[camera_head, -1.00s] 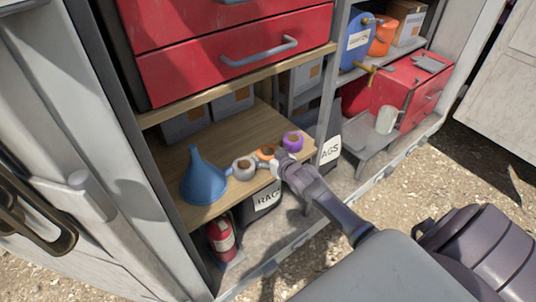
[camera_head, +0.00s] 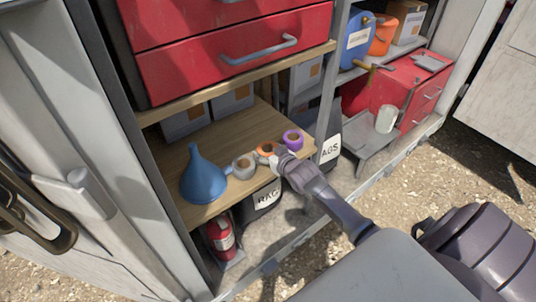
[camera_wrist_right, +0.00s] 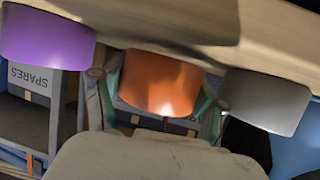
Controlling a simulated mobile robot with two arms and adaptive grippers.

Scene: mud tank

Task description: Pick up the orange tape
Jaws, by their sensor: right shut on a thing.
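The orange tape (camera_head: 265,150) sits on the wooden shelf (camera_head: 228,142), between the grey tape (camera_head: 243,166) and the purple tape (camera_head: 293,139). My right gripper (camera_head: 273,160) is at the shelf's front edge and is shut on the orange tape. In the right wrist view the orange tape (camera_wrist_right: 160,83) is between the two fingers, with the purple tape (camera_wrist_right: 45,38) on one side and the grey tape (camera_wrist_right: 264,100) on the other. The gripper covers part of the orange tape in the head view. My left gripper is not in view.
A blue funnel (camera_head: 203,175) stands on the shelf left of the grey tape. A red drawer (camera_head: 240,55) is above the shelf. A cabinet post (camera_head: 327,95) rises on the right.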

